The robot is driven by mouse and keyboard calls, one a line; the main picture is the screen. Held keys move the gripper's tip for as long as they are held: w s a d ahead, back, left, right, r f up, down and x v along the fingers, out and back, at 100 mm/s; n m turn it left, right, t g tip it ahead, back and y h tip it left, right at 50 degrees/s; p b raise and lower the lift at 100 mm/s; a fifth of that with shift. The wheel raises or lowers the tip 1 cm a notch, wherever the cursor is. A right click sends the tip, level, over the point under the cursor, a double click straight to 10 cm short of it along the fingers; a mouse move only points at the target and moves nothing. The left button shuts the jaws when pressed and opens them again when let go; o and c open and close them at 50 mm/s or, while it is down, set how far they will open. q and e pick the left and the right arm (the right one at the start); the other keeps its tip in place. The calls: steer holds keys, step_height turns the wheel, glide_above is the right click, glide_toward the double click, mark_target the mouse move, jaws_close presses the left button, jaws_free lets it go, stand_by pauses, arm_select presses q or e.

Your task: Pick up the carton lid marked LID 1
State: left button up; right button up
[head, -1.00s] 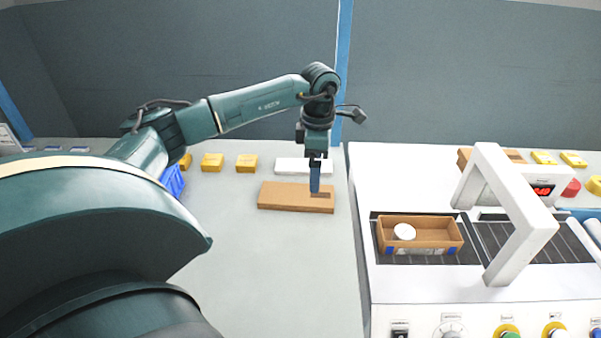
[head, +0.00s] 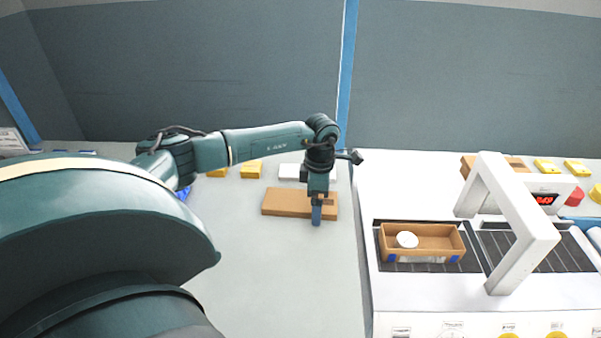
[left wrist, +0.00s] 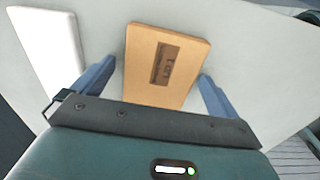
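The carton lid marked LID 1 (head: 286,202) is a flat brown board lying on the grey table. In the left wrist view the lid (left wrist: 148,76) shows a dark label reading LID 1 and lies between the two blue fingers. My left gripper (head: 317,216) points down at the lid's right end, covering part of it. In the left wrist view the left gripper (left wrist: 156,84) is open, with a finger on either side of the lid and gaps showing. Whether the fingers are level with the lid is hard to tell. My right gripper is not in view.
A white flat lid (head: 291,171) lies just behind the brown one. On the right, a white machine (head: 395,292) carries an open brown carton (head: 452,246) with a white round item (head: 407,240) inside. The table's front area is clear.

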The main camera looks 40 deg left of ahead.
arm_select(q)
steer(key=c, duration=1)
steer(key=shift+r, duration=0.1)
